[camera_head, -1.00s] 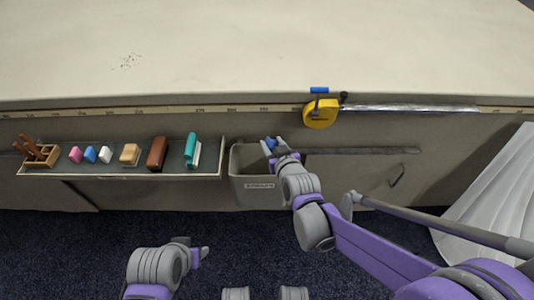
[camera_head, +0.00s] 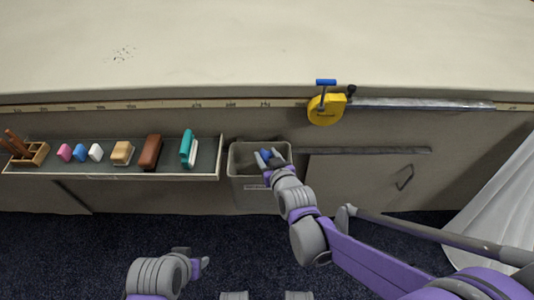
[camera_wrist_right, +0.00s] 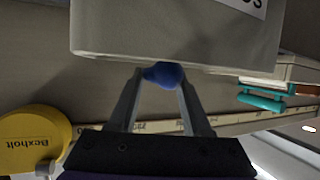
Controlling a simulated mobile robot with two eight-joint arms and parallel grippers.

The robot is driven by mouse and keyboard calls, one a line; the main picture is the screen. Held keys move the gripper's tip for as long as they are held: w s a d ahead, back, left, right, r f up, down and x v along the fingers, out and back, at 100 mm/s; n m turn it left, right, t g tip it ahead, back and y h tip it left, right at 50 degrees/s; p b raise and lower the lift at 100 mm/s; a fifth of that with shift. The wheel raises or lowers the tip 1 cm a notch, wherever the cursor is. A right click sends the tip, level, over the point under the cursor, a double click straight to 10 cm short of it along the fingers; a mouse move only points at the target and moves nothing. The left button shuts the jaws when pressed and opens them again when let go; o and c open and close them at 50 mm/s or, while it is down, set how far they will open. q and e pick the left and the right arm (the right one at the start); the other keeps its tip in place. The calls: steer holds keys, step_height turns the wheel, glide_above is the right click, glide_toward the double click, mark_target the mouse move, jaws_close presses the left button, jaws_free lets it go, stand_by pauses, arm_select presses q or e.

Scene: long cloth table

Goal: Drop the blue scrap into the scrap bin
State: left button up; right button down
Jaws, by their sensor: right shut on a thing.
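The blue scrap (camera_head: 265,153) is a small rounded piece. It sits between the fingertips of my right gripper (camera_head: 269,160), at the mouth of the grey scrap bin (camera_head: 241,172). In the right wrist view the blue scrap (camera_wrist_right: 164,75) shows between the two fingers, close to the bin's rim (camera_wrist_right: 150,50). I cannot tell how deep the fingertips are inside the rim. My left gripper (camera_head: 204,264) is low in the head view, empty and away from the bin; its finger gap is unclear.
Left of the bin is a tray (camera_head: 110,175) with pink, blue and white pieces, blocks, a teal-handled brush (camera_head: 187,148) and a wooden tool rack (camera_head: 30,152). A yellow tape measure (camera_head: 326,109) hangs on the table edge, right of the bin. The tabletop is largely clear.

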steer(key=shift+c, duration=1.3)
jaws_free()
steer(key=p+v, duration=0.2)
steer(key=v, duration=0.9)
steer(key=shift+d, duration=0.1)
